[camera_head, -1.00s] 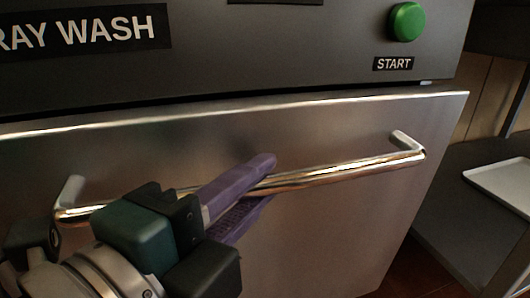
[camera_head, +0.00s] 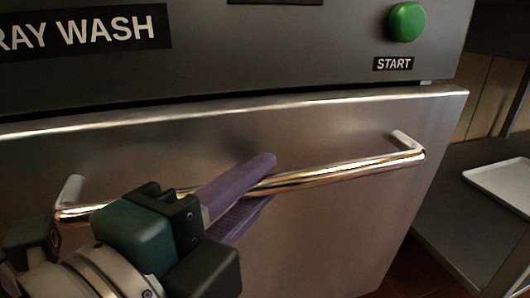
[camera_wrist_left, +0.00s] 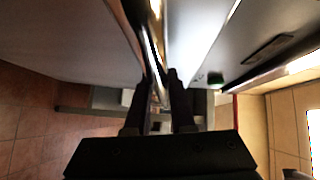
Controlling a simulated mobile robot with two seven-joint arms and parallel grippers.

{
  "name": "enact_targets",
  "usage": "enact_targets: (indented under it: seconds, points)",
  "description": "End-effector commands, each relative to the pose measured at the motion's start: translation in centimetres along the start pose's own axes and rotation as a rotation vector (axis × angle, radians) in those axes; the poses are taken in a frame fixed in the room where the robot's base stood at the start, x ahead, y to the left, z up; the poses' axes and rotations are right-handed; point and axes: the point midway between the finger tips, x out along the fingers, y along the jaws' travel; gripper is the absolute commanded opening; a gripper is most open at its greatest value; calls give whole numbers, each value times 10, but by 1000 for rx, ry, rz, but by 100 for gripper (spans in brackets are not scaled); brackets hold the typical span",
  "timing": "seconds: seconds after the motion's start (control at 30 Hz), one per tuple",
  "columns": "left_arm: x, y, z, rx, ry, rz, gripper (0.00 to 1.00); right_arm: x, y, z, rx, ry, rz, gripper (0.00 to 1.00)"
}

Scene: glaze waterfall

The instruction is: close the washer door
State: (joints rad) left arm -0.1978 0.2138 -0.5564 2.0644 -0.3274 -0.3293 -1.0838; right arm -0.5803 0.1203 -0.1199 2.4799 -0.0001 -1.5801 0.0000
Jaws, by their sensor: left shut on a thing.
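The washer door (camera_head: 330,220) is a brushed steel panel below the dark control panel. Its top edge shows bright, close under the panel, with a dark gap between them. A shiny bar handle (camera_head: 340,174) runs across the door. My left gripper (camera_head: 262,180) has its purple fingers above and below the bar and is shut on it. In the left wrist view the bar (camera_wrist_left: 154,50) runs between the two dark fingers of the left gripper (camera_wrist_left: 162,82). My right gripper is not in view.
The control panel carries a green start button (camera_head: 406,22) and a "RAY WASH" label (camera_head: 80,33). A grey counter with a pale tray (camera_head: 503,182) stands to the right of the washer. Tiled floor (camera_wrist_left: 40,120) shows in the wrist view.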

Motion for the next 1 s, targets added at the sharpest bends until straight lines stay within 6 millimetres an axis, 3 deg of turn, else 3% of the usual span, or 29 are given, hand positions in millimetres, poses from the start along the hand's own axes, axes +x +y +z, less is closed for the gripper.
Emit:
enact_targets:
  seconds: [0.17, 0.47, 0.8, 0.83, 1.0]
  points:
    - [0, 0, 0, 0, -1, 3, 0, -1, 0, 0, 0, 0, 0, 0]
    - [20, -12, 20, -46, 0, 55, 0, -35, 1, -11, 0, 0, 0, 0]
    - [23, -9, 24, -56, -4, 61, 0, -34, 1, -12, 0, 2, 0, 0]
    - [23, -8, 24, -55, -5, 61, 25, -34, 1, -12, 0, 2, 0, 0]
    - [23, -9, 24, -56, -3, 59, 44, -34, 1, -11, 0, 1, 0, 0]
